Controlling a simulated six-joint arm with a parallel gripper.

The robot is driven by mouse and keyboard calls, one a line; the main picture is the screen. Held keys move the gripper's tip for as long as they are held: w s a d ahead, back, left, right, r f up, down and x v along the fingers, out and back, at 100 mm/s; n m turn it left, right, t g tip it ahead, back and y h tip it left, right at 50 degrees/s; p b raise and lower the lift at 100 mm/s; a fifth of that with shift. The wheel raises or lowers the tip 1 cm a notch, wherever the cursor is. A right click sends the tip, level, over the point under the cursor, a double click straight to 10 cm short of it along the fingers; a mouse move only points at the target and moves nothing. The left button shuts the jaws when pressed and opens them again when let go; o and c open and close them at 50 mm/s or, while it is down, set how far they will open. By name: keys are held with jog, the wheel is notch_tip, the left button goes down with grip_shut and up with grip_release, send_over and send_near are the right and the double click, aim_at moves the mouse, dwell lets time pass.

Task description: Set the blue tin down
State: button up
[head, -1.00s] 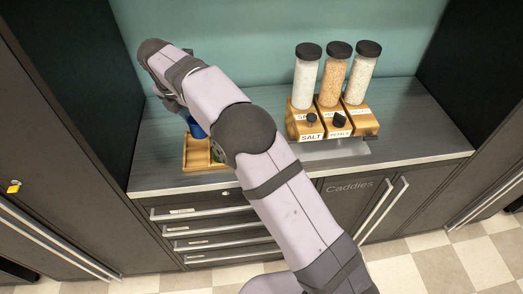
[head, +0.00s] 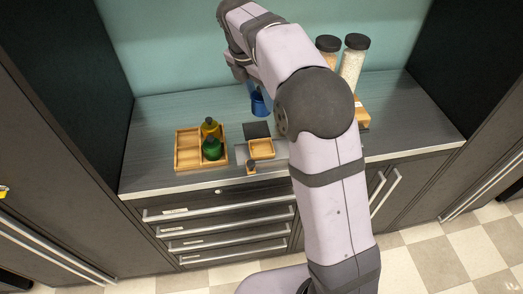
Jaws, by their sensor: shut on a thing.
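The blue tin (head: 258,104) hangs below my gripper (head: 252,86) in the head view, over the back middle of the grey counter (head: 160,108). My gripper is shut on the tin. The fingertips are small and partly hidden by my arm. I cannot tell whether the tin's bottom touches the counter.
A wooden tray (head: 187,150) at left holds a green bottle (head: 211,148) and an amber bottle (head: 209,127). A small wooden dish (head: 261,149), a dark square (head: 257,129) and a small dark-topped jar (head: 251,167) lie right of it. Tall jars (head: 352,62) stand behind my arm.

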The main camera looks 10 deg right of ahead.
aim_at(259, 109)
jog(key=shift+s+a+f+n+t+y, duration=0.15)
jog(key=shift+s+f+n, duration=0.15)
jog(key=shift+f+n, duration=0.45)
jog(key=shift+s+d+f+n+t+y, duration=0.1)
jog(key=shift+s+f+n, duration=0.2)
jog(key=shift+f, duration=0.75)
jog(key=shift+s+a+f+n+t+y, duration=0.15)
jog(key=shift+s+f+n, duration=0.1)
jog(key=shift+f+n, duration=0.5)
jog(key=shift+s+a+f+p+x, duration=0.15)
jog(key=shift+s+p+x, duration=0.25)
jog(key=shift+x, duration=1.25)
jog(key=shift+s+a+f+p+x, duration=0.1)
jog(key=shift+s+a+p+x, duration=0.3)
jog(key=shift+x, duration=1.3)
jog(key=shift+s+a+f+p+x, duration=0.1)
jog(key=shift+s+p+x, duration=0.25)
jog(key=shift+x, duration=1.3)
jog(key=shift+f, duration=0.1)
jog(key=o, duration=1.3)
